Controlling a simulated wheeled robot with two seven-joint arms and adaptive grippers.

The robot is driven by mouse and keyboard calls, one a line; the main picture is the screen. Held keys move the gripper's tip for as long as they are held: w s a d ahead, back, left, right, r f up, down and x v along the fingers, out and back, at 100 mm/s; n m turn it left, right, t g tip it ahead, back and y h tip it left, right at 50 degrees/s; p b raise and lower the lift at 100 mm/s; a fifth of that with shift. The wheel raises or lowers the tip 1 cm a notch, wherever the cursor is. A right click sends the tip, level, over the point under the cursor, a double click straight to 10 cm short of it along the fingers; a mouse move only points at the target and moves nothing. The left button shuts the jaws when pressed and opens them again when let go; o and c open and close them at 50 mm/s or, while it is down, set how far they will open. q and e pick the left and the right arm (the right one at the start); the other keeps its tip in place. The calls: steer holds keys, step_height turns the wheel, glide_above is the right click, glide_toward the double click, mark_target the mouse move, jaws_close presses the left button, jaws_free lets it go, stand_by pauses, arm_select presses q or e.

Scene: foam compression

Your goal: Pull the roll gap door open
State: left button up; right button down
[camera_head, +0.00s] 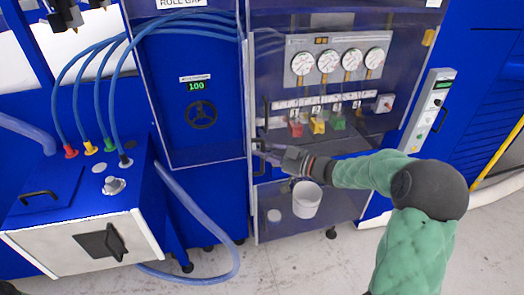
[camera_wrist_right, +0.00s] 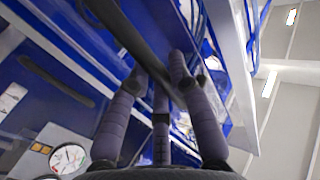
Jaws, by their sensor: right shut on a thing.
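The roll gap door (camera_head: 221,140) is a clear panel in the blue cabinet, under a label cut off at the top edge. Behind it are a green display reading 1.00 (camera_head: 196,86) and a black handwheel (camera_head: 201,115). It looks shut. My right gripper (camera_head: 262,152) reaches in from the right, at the seam just right of this door. In the right wrist view its fingers (camera_wrist_right: 162,85) are closed around a dark handle bar (camera_wrist_right: 121,32). The fingers hide part of the bar, and I cannot tell which panel it is mounted on. My left gripper is not clearly visible.
Right of the door is a panel with several gauges (camera_head: 328,61) and coloured valves (camera_head: 296,128). A white cup (camera_head: 307,200) sits close below my right gripper. A blue box (camera_head: 83,190) with hoses stands at left. A hose (camera_head: 205,213) loops low in front.

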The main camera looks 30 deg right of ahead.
steer(key=shift+d+r, duration=0.1)
steer(key=shift+r, duration=0.05)
steer(key=c, duration=1.1)
jaws_free()
steer(key=v, duration=1.2)
